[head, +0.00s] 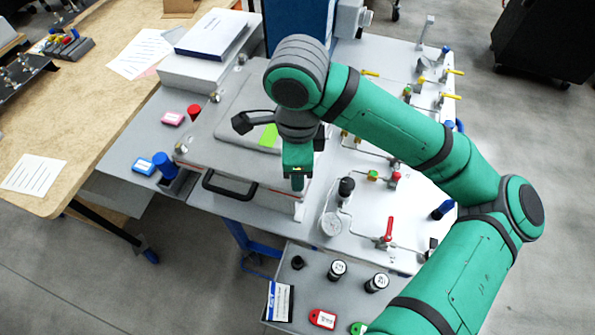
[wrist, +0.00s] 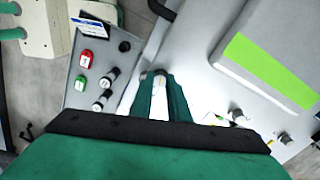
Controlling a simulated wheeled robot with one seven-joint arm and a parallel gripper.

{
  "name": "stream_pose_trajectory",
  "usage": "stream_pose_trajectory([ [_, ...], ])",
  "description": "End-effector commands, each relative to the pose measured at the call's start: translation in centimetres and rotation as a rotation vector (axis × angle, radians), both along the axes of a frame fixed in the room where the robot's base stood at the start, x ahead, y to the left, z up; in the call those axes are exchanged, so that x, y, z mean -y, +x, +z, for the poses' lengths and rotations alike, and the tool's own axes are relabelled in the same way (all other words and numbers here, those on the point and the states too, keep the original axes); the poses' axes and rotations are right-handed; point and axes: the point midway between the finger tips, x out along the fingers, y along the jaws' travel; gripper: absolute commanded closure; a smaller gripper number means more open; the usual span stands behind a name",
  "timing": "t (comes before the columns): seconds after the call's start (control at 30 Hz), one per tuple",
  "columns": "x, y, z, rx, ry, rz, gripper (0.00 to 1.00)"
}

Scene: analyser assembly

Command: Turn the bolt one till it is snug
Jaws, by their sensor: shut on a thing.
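My gripper (head: 297,183) points down at the front right corner of the grey lid plate (head: 215,135), beside its black handle (head: 228,190). In the wrist view its two green fingers (wrist: 153,78) are close together, with a pale grey strip between them. They are shut on what seems to be a bolt at that corner; the fingers hide most of it, so its seating and tilt cannot be told. Small round bolt-like heads show at other places along the lid's left side, one near the red cap (head: 194,111).
A blue-handled item (head: 165,165) stands at the lid's left. Right of my gripper are a gauge (head: 332,224), a red-handled valve (head: 389,230) and thin pipes. A lower grey shelf (head: 305,275) holds black knobs and red and green tags. A wooden bench (head: 75,125) is at left.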

Motion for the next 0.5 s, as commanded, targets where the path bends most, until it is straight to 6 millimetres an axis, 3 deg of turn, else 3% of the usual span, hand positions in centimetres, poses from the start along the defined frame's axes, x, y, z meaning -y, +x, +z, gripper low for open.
stream_pose_trajectory([
  [0.5, -0.01, 0.00, 0.05, 0.001, 0.001, -0.053, 1.00],
])
